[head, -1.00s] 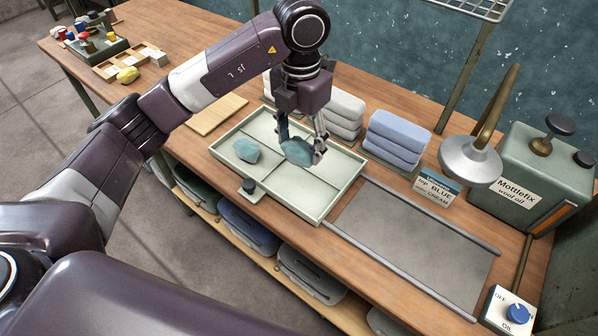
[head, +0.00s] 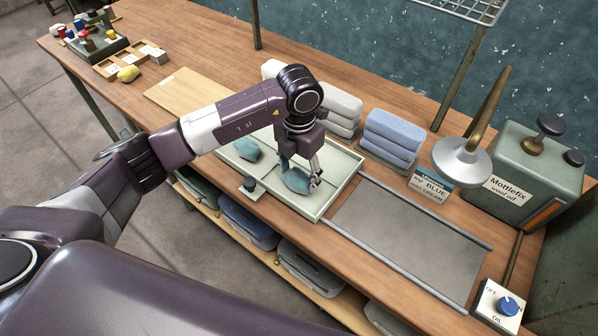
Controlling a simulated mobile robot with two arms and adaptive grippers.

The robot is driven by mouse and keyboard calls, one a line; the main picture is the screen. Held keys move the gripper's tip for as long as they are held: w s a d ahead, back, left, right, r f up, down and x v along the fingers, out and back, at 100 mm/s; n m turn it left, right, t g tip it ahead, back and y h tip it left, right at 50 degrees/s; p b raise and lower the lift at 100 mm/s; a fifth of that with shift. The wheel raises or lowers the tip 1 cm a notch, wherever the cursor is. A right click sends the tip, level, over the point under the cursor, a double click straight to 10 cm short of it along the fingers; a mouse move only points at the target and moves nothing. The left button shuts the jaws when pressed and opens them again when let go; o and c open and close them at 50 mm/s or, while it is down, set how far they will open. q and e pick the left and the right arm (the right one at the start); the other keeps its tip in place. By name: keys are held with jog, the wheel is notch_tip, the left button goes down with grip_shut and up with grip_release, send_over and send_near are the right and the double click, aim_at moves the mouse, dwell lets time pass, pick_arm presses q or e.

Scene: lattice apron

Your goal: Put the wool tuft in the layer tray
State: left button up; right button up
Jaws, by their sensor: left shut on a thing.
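My left gripper (head: 300,177) points down over the tray's right part, shut on a teal wool tuft (head: 295,182). The tuft is low over the front right compartment; I cannot tell whether it touches the tray floor. My left arm and gripper hide much of the tray's back. My right gripper is not in view.
Folded grey-white (head: 342,111) and blue (head: 391,138) stacks stand behind the tray. A small dark-topped piece (head: 250,185) sits at the tray's front edge.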

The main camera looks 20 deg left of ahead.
aim_at(299, 176)
pick_arm(q)
jog(key=shift+f, duration=0.1)
jog(key=o, duration=0.9)
jog(key=shift+r, duration=0.3)
jog(key=shift+r+b, duration=1.75)
jog(key=shift+r, duration=4.1)
